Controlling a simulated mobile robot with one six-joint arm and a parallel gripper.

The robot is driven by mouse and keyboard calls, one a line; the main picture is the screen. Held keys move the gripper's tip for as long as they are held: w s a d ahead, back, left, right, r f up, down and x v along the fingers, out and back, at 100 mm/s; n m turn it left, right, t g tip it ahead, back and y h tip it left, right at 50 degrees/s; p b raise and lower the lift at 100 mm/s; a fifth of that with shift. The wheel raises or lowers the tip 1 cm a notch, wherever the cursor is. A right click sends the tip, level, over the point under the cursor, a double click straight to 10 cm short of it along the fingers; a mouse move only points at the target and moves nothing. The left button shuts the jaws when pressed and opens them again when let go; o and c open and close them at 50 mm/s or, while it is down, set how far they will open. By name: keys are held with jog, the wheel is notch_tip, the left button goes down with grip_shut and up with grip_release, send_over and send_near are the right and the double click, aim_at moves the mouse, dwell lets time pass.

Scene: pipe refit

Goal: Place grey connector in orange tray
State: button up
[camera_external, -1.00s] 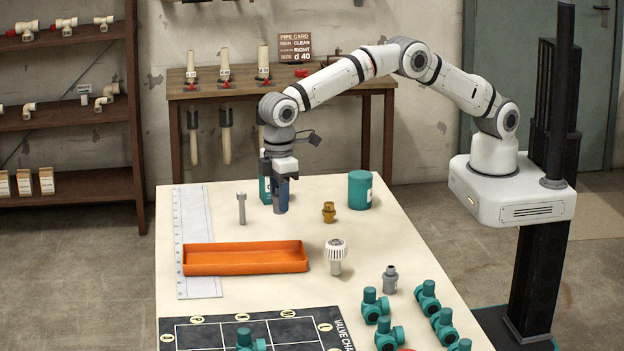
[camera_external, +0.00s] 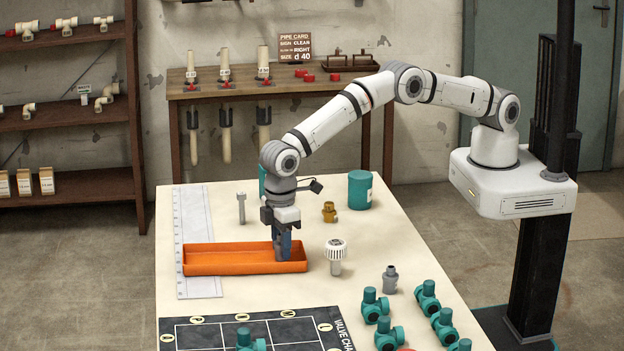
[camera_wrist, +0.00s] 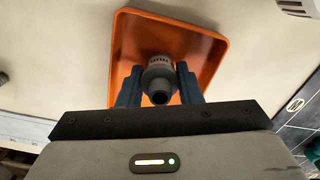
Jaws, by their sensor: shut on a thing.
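The orange tray (camera_external: 215,261) lies on the table, left of centre, and fills the upper middle of the wrist view (camera_wrist: 128,40). My gripper (camera_external: 281,254) points down at the tray's right end. In the wrist view its blue fingers (camera_wrist: 160,88) are shut on the grey connector (camera_wrist: 160,80), a round fitting with a dark open end facing the camera. The connector is over the tray's inside. Whether it touches the tray floor, I cannot tell. In the external view the fingers mostly hide it.
A white-topped fitting (camera_external: 336,255) stands close to the tray's right end. A brass fitting (camera_external: 329,211), a teal canister (camera_external: 360,190), a grey bolt-like piece (camera_external: 241,208) and another grey fitting (camera_external: 390,280) stand around. Teal valves (camera_external: 384,332) crowd the front right.

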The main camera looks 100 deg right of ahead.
jog(key=shift+f, duration=0.3)
jog(key=o, duration=1)
jog(key=shift+c, duration=0.2)
